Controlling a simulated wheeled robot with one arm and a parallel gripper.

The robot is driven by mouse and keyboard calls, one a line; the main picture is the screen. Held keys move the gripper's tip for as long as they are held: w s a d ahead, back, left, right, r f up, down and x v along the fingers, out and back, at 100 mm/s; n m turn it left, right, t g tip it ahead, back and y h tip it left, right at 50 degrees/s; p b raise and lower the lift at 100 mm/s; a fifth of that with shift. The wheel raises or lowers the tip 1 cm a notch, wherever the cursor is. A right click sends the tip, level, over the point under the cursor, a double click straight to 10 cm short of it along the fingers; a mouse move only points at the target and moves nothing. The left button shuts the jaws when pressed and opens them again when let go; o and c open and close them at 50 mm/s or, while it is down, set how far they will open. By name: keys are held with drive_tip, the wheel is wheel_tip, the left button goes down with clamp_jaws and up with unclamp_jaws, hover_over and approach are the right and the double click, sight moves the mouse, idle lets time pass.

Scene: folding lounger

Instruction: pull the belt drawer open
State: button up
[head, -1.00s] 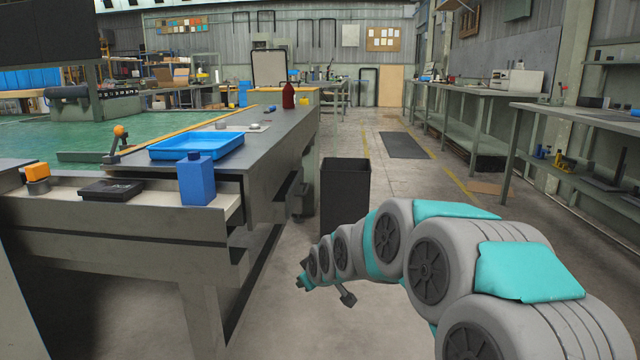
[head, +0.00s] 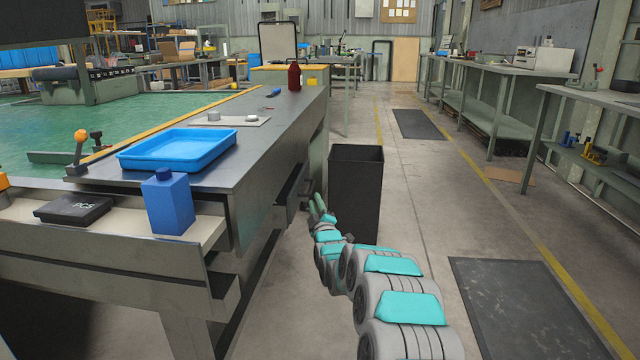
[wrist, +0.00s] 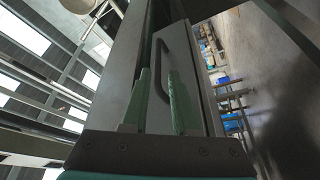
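A grey drawer under the long worktable shows at its right side in the head view (head: 290,187). Its front with a dark bar handle (wrist: 166,58) fills the middle of the wrist view. My gripper (head: 317,203) is just right of the drawer, low beside the table. In the wrist view its two green fingers (wrist: 159,76) stand apart, pointing at the drawer front. The handle shows beyond and between them. I see no grip on it, and I cannot tell the remaining gap. How far the drawer stands out is unclear.
A black bin (head: 356,195) stands close to the right of my gripper. The aisle floor to the right is mostly clear, with dark mats (head: 530,305).

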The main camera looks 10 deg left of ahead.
sight(312, 187)
drive_tip(key=shift+x, duration=3.05)
drive_tip(key=shift+w, duration=0.3)
drive_tip(key=shift+w+a+r, duration=0.15)
drive_tip(key=shift+w+r, duration=0.15)
drive_tip(key=shift+w, duration=0.1)
drive_tip(key=shift+w+a, duration=0.1)
drive_tip(key=shift+w, duration=0.1)
clamp_jaws()
drive_tip(key=shift+f, duration=0.1)
